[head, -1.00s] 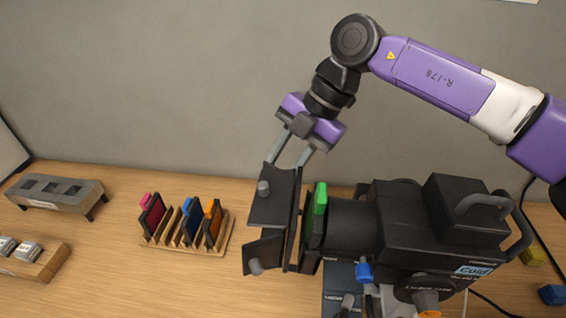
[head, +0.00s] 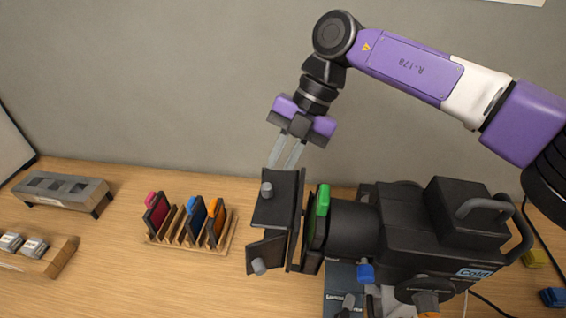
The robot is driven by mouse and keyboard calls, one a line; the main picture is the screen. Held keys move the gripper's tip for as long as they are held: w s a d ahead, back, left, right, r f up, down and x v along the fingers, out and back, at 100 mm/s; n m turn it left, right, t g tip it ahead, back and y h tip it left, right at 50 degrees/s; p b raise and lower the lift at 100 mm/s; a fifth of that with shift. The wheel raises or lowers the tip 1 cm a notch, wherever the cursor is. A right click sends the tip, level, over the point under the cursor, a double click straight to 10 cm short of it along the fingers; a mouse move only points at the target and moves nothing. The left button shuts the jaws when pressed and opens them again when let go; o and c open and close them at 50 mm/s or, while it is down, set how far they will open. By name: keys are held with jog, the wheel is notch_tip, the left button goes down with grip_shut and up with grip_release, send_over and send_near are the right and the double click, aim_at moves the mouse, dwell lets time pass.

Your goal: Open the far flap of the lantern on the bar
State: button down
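The black lantern (head: 425,225) stands at the right with its front facing left. Its dark flaps are at the front: an upper plate (head: 280,207) with a grey knob, a lower plate (head: 268,250) with another knob, and an edge-on plate beside the green-tabbed holder. I cannot tell for sure which plate is the far flap. My gripper (head: 279,167) points down at the upper plate's top edge. Its fingers are close together with a narrow gap; their tips are hidden behind the plate, so any contact or grip is not visible.
A wooden rack (head: 190,240) of coloured filter frames stands left of the lantern. A grey box (head: 63,188) and a wooden tray (head: 40,262) lie further left. Table between rack and lantern is clear. The wall is behind.

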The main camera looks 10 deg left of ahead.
jog(key=shift+s+a+r+n+g+h+p, duration=0.15)
jog(key=shift+s+a+n+h, duration=0.1)
jog(key=shift+n, duration=0.45)
jog(key=shift+s+a+f+n+g+h+p, duration=0.1)
jog(key=shift+s+n+g+h, duration=0.15)
jog(key=shift+n, duration=0.45)
jog(key=shift+s+a+r+n+g+h+p, duration=0.1)
jog(key=shift+a+n+h+p, duration=0.15)
jog(key=shift+n, duration=0.45)
jog(key=c, duration=1.4)
grip_release()
jog(key=shift+o, duration=0.2)
jog(key=b+v, duration=0.2)
jog(key=v, duration=0.5)
jog(key=shift+w+r, duration=0.15)
jog(key=shift+r, duration=0.15)
jog(key=shift+d, duration=0.1)
